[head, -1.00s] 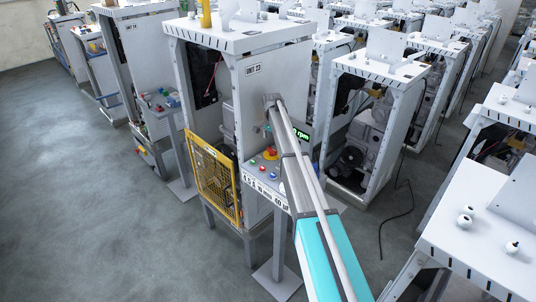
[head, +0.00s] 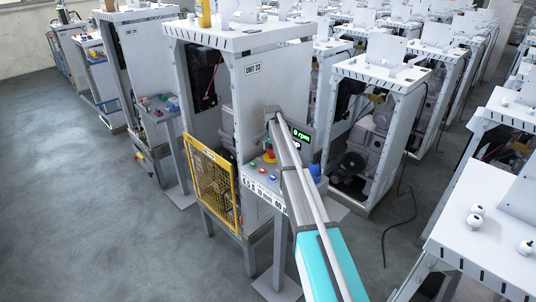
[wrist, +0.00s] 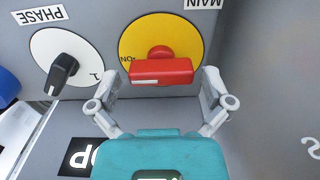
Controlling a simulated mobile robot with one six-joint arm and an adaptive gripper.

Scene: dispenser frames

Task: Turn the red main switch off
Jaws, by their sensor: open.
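The red main switch (wrist: 162,72) is a bar handle on a yellow disc (wrist: 190,38) in the wrist view. The bar lies level across the picture, its left end next to the upside-down ON mark. An upside-down MAIN label (wrist: 203,4) sits above it. My gripper (wrist: 161,88) is open, with one finger to each side of the handle. I cannot tell whether they touch it. In the head view a red and yellow control (head: 268,157) shows on the panel of UNIT 23; I cannot tell whether it is this switch. My gripper is not distinguishable there.
A black PHASE knob (wrist: 62,70) on a white disc is left of the switch. A grey side wall (wrist: 275,90) stands close on the right. The display (head: 301,135) reads 0 rpm. A yellow mesh guard (head: 210,180) fronts the unit. Open floor (head: 90,210) lies left.

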